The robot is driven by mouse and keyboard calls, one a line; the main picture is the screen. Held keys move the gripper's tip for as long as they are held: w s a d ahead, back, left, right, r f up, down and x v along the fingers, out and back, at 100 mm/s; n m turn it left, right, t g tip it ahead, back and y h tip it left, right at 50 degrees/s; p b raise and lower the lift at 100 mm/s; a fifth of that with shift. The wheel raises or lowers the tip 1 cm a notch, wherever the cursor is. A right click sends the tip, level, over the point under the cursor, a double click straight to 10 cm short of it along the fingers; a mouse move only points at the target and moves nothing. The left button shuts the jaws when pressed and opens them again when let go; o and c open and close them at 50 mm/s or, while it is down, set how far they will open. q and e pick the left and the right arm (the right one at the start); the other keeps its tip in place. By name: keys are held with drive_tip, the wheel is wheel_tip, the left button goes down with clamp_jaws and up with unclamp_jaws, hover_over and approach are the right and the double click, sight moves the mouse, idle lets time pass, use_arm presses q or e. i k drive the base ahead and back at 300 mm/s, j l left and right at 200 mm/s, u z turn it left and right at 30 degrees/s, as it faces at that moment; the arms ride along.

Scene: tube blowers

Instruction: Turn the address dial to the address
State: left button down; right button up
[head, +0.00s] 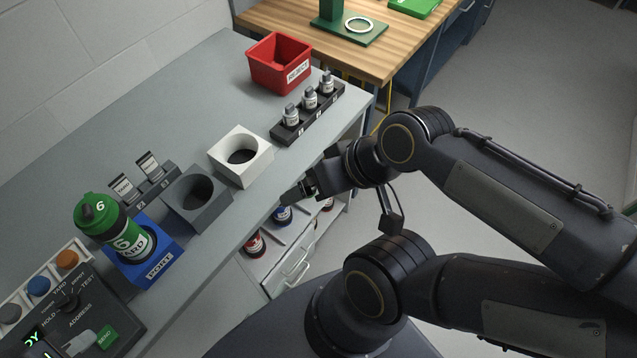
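The address dial (70,301) is a black knob on the dark control panel at lower left, above the word ADDRESS. A green capped carrier (108,219) marked 6, with a partly visible label that seems to read YARD, stands upright in the blue PORT holder (160,268).
The panel has grey, blue and orange buttons, a green SEND button (107,337) and a pale lever (82,341). Grey (180,207) and white (258,160) holders, a vial rack (318,125) and a red bin (265,76) stand along the bench. Shelves hold items below.

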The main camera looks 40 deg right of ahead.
sight(70, 303)
drive_tip(key=u, duration=1.45)
